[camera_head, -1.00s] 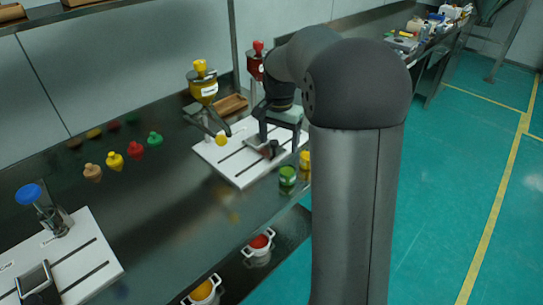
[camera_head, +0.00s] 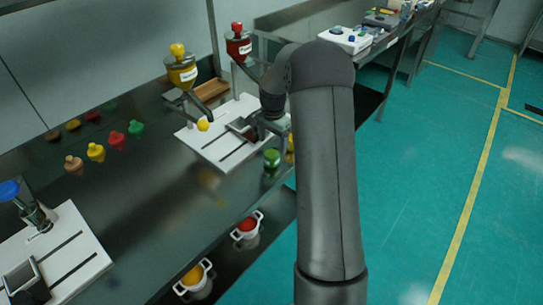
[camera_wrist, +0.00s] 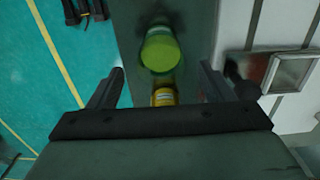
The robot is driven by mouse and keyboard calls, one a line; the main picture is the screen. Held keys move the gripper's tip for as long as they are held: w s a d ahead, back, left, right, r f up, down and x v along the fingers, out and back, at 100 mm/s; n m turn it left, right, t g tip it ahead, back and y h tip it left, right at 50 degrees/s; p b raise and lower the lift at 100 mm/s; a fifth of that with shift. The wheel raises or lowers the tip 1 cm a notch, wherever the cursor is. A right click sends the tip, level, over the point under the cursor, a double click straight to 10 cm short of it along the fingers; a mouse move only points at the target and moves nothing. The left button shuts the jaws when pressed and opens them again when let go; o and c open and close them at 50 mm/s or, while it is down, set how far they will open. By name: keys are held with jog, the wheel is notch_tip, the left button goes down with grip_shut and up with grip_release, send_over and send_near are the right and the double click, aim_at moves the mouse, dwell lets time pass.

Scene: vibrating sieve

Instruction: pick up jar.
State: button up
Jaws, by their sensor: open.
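Two small jars stand at the bench's front edge: one with a green lid (camera_head: 271,159) and, to its right, a yellow one (camera_head: 290,150) partly hidden by my arm. The wrist view looks down on the green lid (camera_wrist: 160,50), with the yellow jar (camera_wrist: 164,96) below it in the picture. My gripper (camera_wrist: 162,70) is open and empty, one finger to the left and one to the right of the two jars in that view. It touches neither jar visibly. In the head view, my gripper is dark and largely hidden beside the white board.
A white slotted board (camera_head: 222,150) lies beside the jars. Yellow (camera_head: 182,74) and red (camera_head: 238,45) funnel containers stand behind it. Several coloured stoppers (camera_head: 96,152) line the bench to the left. White-handled pots (camera_head: 248,228) sit on the lower shelf.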

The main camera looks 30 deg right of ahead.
aim_at(272, 153)
jog(key=shift+a+f+p, duration=0.2)
jog(key=shift+f+p, duration=0.35)
jog(key=shift+f, duration=2.15)
jog(key=c, duration=1.1)
